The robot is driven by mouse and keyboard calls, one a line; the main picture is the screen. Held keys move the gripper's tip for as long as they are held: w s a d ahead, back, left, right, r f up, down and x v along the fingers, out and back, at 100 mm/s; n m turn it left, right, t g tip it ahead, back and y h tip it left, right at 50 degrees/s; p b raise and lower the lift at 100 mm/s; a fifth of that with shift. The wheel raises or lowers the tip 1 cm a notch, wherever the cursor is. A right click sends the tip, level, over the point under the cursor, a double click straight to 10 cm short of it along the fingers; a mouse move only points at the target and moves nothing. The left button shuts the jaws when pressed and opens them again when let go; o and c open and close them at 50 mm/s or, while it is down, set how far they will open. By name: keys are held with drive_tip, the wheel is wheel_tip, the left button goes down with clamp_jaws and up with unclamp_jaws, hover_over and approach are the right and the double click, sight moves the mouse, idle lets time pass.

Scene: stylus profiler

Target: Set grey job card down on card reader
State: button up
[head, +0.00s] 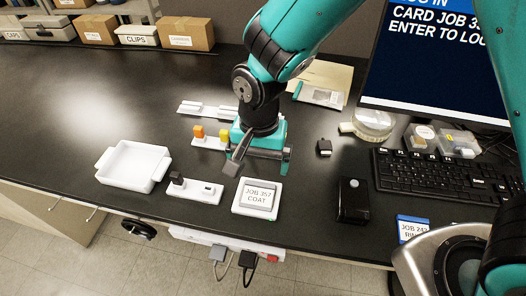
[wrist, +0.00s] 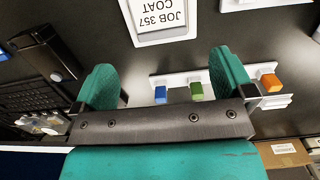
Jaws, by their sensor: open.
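The grey job card (head: 257,198), labelled JOB 357 COAT, lies flat within the rim of a white square base (head: 237,210), which looks like the card reader. In the wrist view the card (wrist: 162,15) shows upside down at the top edge, partly cut off, with the white base (wrist: 165,40) around it. My gripper (head: 260,166) is open and empty, above the bench just behind the card and apart from it. In the wrist view both teal fingers of my gripper (wrist: 165,72) are spread with nothing between them.
A white tray (head: 133,182) and a white strip with sockets (head: 195,195) stand left of the base. A black device (head: 353,203), a blue-topped card (head: 412,228) and a keyboard (head: 440,178) are to the right. Colored blocks (head: 199,131) sit behind. The bench's front edge is close.

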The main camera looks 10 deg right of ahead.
drive_tip(key=s+d+r+n+y, duration=0.1)
drive_tip(key=d+r+n, duration=0.1)
drive_tip(key=r, duration=0.3)
drive_tip(key=s+d+r+n, duration=0.2)
drive_tip(key=r, duration=0.4)
drive_tip(key=s+d+r+n+t+y, duration=0.1)
drive_tip(key=s+d+r+n+y, duration=0.1)
drive_tip(key=s+d+r+n, duration=0.4)
drive_tip(key=s+n, duration=0.1)
drive_tip(key=s, duration=0.2)
drive_tip(key=shift+s+d+r+y, duration=0.15)
drive_tip(key=shift+s+r+y, duration=0.15)
drive_tip(key=shift+y, duration=0.1)
